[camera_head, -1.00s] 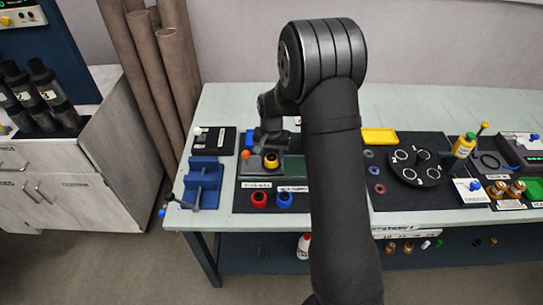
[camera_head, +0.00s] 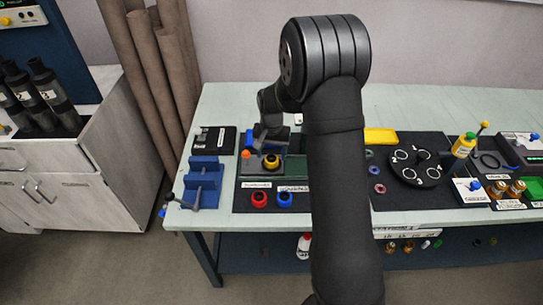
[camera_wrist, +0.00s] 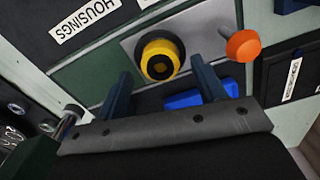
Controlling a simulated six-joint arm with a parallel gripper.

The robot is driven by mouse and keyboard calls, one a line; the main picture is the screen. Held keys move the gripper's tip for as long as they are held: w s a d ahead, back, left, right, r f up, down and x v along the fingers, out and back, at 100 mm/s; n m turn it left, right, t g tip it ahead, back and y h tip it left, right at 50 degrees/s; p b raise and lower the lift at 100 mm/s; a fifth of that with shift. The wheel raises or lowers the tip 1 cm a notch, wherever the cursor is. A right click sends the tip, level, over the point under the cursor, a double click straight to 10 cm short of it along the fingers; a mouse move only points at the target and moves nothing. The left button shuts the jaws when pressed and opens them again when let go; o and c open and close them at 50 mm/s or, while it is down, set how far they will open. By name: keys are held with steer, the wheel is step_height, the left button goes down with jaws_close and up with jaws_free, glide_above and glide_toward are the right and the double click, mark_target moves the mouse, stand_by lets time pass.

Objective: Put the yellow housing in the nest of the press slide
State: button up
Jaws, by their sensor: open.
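The yellow housing (camera_head: 271,160) stands on the grey plate of the press slide, beside its orange knob (camera_head: 246,154). In the wrist view the yellow housing (camera_wrist: 149,47) shows its dark round opening, and the grey slide plate (camera_wrist: 203,38) lies under it with the orange knob (camera_wrist: 243,46) to the right. The nest is hidden under the housing, and I cannot tell how deeply it sits. My gripper (camera_wrist: 160,68) is open and empty; its two dark blue fingers are apart, with the housing showing beyond and between their tips. In the head view my arm partly hides the gripper.
Red (camera_head: 259,200) and blue (camera_head: 285,200) housings stand in front of the slide. A blue stand (camera_head: 204,180) is to the left. A yellow tray (camera_head: 380,136) and a dark round dial (camera_head: 416,165) lie to the right. A blue block (camera_wrist: 184,99) shows below the plate in the wrist view.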

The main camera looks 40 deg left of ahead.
mark_target(272, 158)
step_height(272, 158, up, 10)
steer(key=shift+r, duration=0.15)
stand_by(0.4)
step_height(272, 158, down, 12)
steer(key=shift+f, duration=0.1)
steer(key=shift+r, duration=1.95)
steer(key=shift+f, duration=0.1)
